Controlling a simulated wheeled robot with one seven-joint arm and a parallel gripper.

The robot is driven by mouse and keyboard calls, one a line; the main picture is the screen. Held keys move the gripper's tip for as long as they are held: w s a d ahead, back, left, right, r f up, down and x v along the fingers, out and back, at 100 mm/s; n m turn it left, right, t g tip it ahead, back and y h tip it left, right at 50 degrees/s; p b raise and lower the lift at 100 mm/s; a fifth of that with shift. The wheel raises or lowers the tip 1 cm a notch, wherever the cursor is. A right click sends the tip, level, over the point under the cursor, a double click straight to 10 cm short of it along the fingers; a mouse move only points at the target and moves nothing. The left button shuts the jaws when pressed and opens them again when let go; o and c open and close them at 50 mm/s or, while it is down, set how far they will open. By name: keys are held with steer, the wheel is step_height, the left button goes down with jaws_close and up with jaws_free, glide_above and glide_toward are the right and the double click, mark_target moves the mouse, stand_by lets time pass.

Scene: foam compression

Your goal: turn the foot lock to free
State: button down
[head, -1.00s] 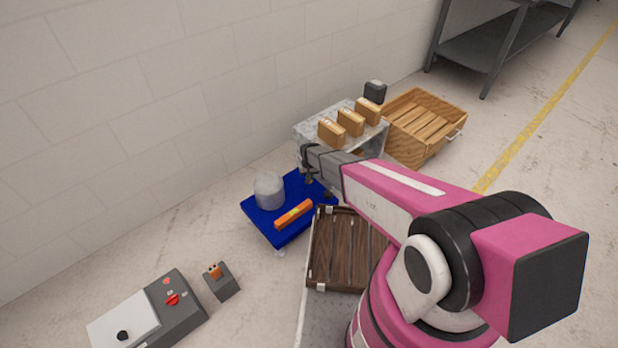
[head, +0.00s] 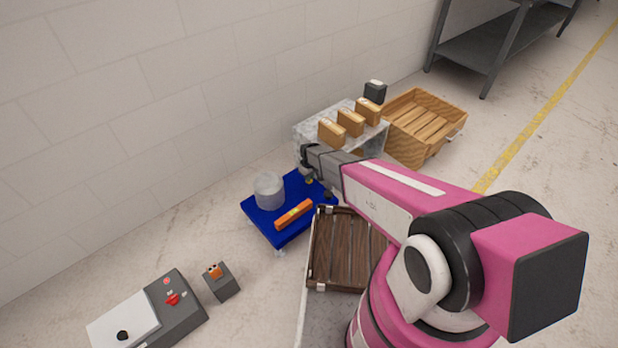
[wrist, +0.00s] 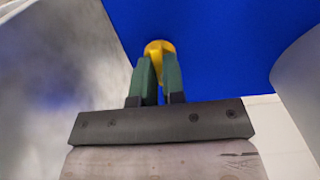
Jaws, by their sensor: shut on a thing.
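A yellow knob (wrist: 159,47), which I take to be the foot lock, sits against a blue platform (wrist: 215,40) in the wrist view. My gripper (wrist: 158,70) has its two green fingers closed on this knob, one on each side. In the head view the blue platform (head: 262,222) stands low beside the wall, and a small yellow spot (head: 309,181) shows at its back right edge below my wrist. My arm hides part of that edge. The markings of the lock are not visible.
A grey cylinder (head: 269,190) and an orange bar (head: 294,214) rest on the blue platform. A grey stand (head: 312,130) with tan blocks (head: 351,122) is close behind my wrist. A dark slatted crate (head: 334,250) is in front.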

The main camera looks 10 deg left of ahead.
stand_by(0.4)
steer(key=c, duration=1.2)
jaws_free()
steer(key=shift+r, duration=0.1)
step_height(320, 180, up, 11)
